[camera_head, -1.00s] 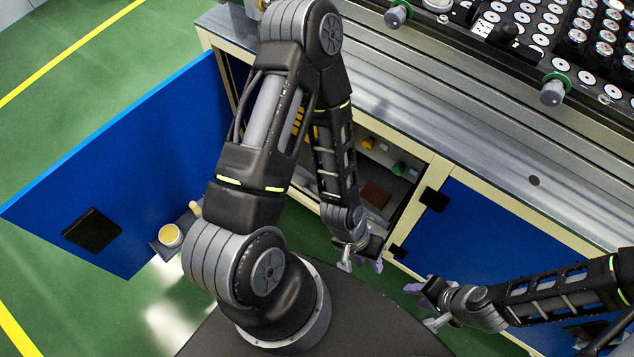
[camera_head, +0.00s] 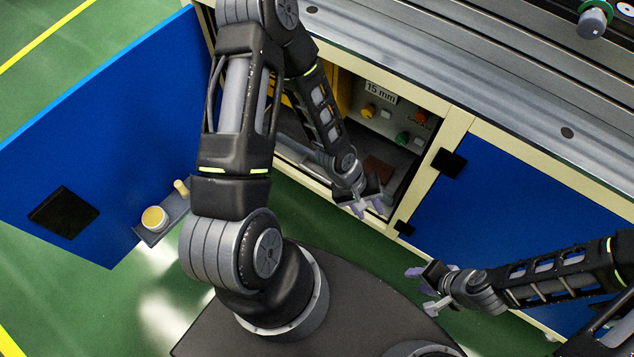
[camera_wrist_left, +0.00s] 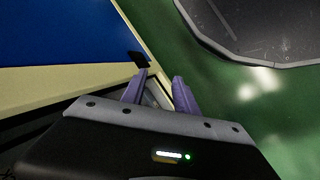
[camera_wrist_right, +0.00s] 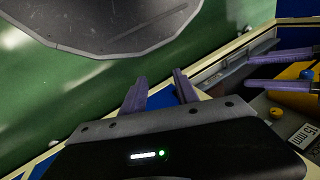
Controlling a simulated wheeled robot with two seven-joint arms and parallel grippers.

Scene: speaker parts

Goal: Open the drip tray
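I cannot tell for sure which part is the drip tray. A grey ledge (camera_head: 300,153) at the bottom of the open cabinet may be it, partly hidden by my left arm. My left gripper (camera_head: 368,208) is open and empty at the cabinet's lower front edge. Its fingers stand apart in the left wrist view (camera_wrist_left: 159,75), near the cream frame. My right gripper (camera_head: 422,290) is open and empty, low in front of the closed blue door. Its fingers are apart in the right wrist view (camera_wrist_right: 159,75), with the left gripper's fingers at the right.
The blue cabinet door (camera_head: 100,140) stands open at left, with a small grey holder (camera_head: 150,236) carrying a yellow round piece at its lower edge. A closed blue door (camera_head: 520,200) is at right. A grey panel with knobs and a "15 mm" label (camera_head: 380,92) is inside the cabinet.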

